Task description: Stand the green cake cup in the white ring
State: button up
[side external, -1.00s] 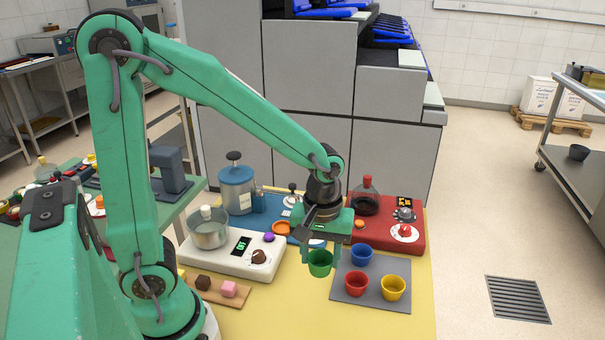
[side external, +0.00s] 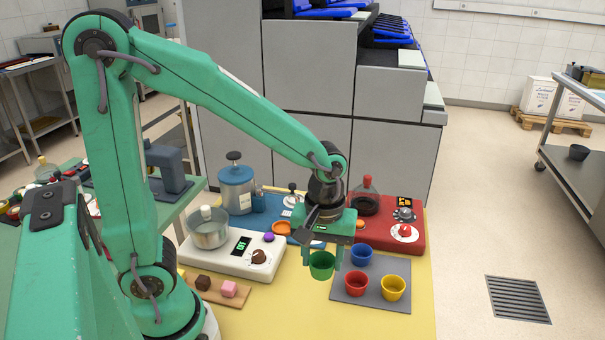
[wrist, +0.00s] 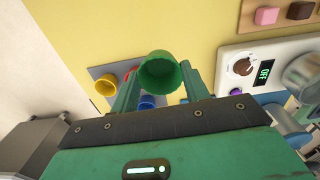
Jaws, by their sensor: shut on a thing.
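The green cake cup (side external: 321,267) is upright in my gripper (side external: 322,257), which is shut on it. The cup hangs beside the left edge of the grey mat, over the yellow table. In the wrist view the cup (wrist: 159,70) shows between the fingers (wrist: 158,82), its rim and inside in sight. I cannot make out a white ring for certain. A round white piece with a red knob (side external: 405,232) sits on the red appliance, to the right of my gripper.
The grey mat (side external: 345,293) bears a blue cup (side external: 361,256), a red cup (side external: 355,282) and a yellow cup (side external: 393,288). A white appliance (side external: 220,256) with a pot stands left of the held cup. The yellow table front (side external: 300,318) is clear.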

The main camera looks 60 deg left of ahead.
jog(key=shift+r, duration=2.4)
jog(key=shift+w+a+r, duration=0.15)
jog(key=shift+w+a, duration=0.05)
jog(key=shift+w, duration=0.1)
jog(key=w+a+r+n, duration=0.1)
jog(key=w+a+n, duration=0.2)
jog(key=w+a, duration=0.6)
jog(key=w+a+n, duration=0.3)
jog(key=w+a, duration=0.2)
jog(key=a, duration=0.7)
jog(key=a+f+n, duration=0.1)
jog(key=a+n, duration=0.2)
jog(key=a, duration=1.2)
notch_tip(320, 180, down, 8)
jog(key=shift+w, duration=0.1)
jog(key=shift+f, duration=2.75)
